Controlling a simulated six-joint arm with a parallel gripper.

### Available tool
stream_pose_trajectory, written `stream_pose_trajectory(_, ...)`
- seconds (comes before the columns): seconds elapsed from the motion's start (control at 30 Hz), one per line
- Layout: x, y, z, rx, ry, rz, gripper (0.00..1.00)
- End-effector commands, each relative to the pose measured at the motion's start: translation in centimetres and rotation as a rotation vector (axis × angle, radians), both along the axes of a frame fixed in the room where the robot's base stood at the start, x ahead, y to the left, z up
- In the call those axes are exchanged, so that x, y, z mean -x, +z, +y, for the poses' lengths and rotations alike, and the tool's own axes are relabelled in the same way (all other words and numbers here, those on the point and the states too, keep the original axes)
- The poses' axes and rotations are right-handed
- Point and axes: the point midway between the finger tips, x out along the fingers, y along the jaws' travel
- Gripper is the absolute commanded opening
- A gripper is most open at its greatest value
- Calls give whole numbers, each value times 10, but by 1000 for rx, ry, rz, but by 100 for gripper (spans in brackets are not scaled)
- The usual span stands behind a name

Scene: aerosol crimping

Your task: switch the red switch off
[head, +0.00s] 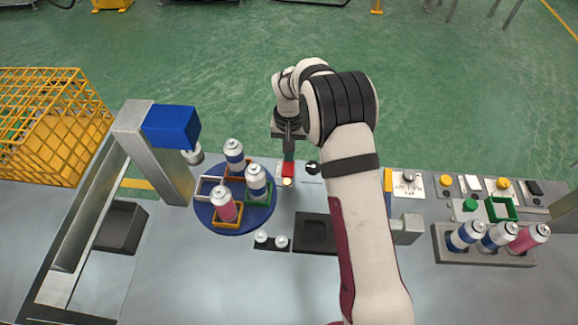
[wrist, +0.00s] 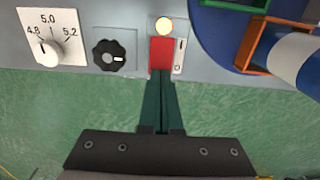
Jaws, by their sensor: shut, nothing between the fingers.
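The red switch (head: 288,170) sits on the grey bench panel, just left of the black knob. In the wrist view the red switch (wrist: 161,54) is a red rectangle on a light plate. A round lamp (wrist: 164,26) beside it looks lit, pale yellow; it also shows in the head view (head: 287,182). My gripper (head: 289,156) is shut and empty, pointing down at the switch. In the wrist view its closed dark green fingertips (wrist: 161,73) overlap the near edge of the red switch. I cannot tell whether they touch it.
A blue turntable (head: 207,216) with several cans stands close to the switch. The black knob (wrist: 115,55) and a white dial (wrist: 48,48) are on the other side. A press column (head: 155,155) stands at the left. A can rack (head: 480,258) is at the right.

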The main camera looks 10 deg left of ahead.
Motion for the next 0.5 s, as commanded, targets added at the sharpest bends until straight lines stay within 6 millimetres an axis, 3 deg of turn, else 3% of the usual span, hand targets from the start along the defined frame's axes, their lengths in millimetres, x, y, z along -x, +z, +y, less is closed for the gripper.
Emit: stream_pose_trajectory(0.5, 0, -4, 0, 0, 0, 1, 0)
